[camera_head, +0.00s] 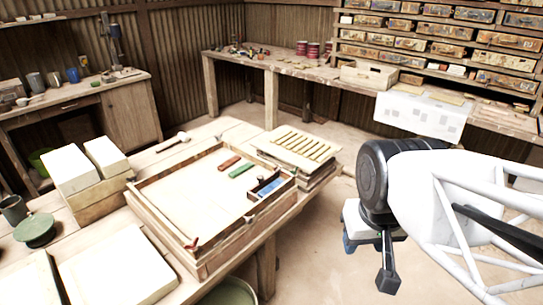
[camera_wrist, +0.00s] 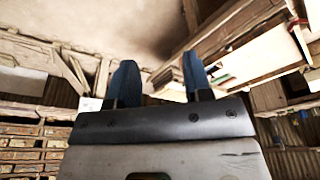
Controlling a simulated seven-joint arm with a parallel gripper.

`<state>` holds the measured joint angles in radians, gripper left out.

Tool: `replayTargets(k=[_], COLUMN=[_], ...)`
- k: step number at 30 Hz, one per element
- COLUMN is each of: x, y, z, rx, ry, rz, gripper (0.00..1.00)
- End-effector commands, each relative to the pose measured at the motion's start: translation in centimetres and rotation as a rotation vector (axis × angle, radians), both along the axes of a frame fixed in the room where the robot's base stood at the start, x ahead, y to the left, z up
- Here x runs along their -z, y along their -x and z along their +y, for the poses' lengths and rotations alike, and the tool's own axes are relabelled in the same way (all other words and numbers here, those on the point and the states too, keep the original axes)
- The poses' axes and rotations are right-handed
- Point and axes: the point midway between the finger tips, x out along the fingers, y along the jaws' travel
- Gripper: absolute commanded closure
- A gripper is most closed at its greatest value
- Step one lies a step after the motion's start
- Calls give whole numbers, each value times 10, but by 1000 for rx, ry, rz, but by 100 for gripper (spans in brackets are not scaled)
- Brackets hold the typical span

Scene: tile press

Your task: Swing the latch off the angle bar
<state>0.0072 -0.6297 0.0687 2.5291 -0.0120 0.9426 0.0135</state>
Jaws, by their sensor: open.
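A shallow wooden frame (camera_head: 165,222) with a pale bed sits on the bench at centre. A small red-tipped piece (camera_head: 192,245) is at its front edge, and a small dark fitting (camera_head: 250,218) is on its right-hand front side. I cannot tell which is the latch, and I cannot make out the angle bar clearly. My gripper (camera_head: 352,243) hangs to the right of the frame, clear of the bench and touching nothing. In the wrist view my gripper (camera_wrist: 160,82) shows two blue fingers wide apart with nothing between them.
A slatted rack (camera_head: 297,146) stands behind right. Open floor lies right of the bench.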

Motion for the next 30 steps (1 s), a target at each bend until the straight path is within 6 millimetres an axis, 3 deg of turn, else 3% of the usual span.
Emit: replayTargets(k=[5, 11, 30], x=[-5, -13, -29], y=[-13, -43, -178], z=[0, 2, 18], rx=[-34, -116, -469], ry=[14, 48, 183], rz=[9, 34, 134], gripper=[54, 54, 54])
